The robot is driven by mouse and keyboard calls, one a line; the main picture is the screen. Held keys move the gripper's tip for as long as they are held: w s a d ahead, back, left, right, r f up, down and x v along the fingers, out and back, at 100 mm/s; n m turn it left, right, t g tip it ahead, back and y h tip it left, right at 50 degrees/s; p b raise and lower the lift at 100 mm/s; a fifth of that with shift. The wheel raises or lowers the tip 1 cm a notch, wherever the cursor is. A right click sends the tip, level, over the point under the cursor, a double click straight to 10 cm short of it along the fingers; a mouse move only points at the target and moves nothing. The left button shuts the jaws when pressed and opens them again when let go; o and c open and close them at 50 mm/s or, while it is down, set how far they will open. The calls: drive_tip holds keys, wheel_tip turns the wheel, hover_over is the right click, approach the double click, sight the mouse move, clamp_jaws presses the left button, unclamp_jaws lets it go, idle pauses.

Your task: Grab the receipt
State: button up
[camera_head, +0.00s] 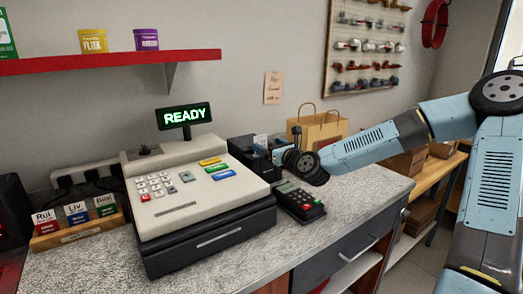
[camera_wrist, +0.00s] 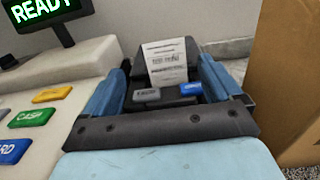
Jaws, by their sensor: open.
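The receipt (camera_wrist: 165,62) is a white printed slip standing up out of a black receipt printer (camera_wrist: 188,48). In the head view the receipt (camera_head: 260,141) is a small pale patch above the printer (camera_head: 242,150), beside the cash register. My gripper (camera_head: 278,153) is at the printer's right side. In the wrist view my gripper (camera_wrist: 165,66) is open, with one blue finger on each side of the receipt and visible gaps to it. I cannot tell how far in depth the fingertips are from the paper. The receipt's lower end is hidden in the printer.
The cash register (camera_head: 200,185) with its READY display (camera_head: 184,116) stands left of the printer. A card terminal (camera_head: 299,200) lies in front of it. A paper bag (camera_head: 318,128) stands close behind my gripper. The counter (camera_head: 350,200) is clear at right front.

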sight(261, 141)
drive_tip(key=shift+d+f+x, duration=0.15)
drive_tip(key=shift+x, duration=1.15)
drive_tip(key=shift+d+f+x, duration=0.1)
drive_tip(key=shift+x, duration=1.2)
drive_tip(key=shift+w, duration=0.2)
drive_tip(key=shift+c, duration=0.3)
drive_tip(key=c, duration=1.1)
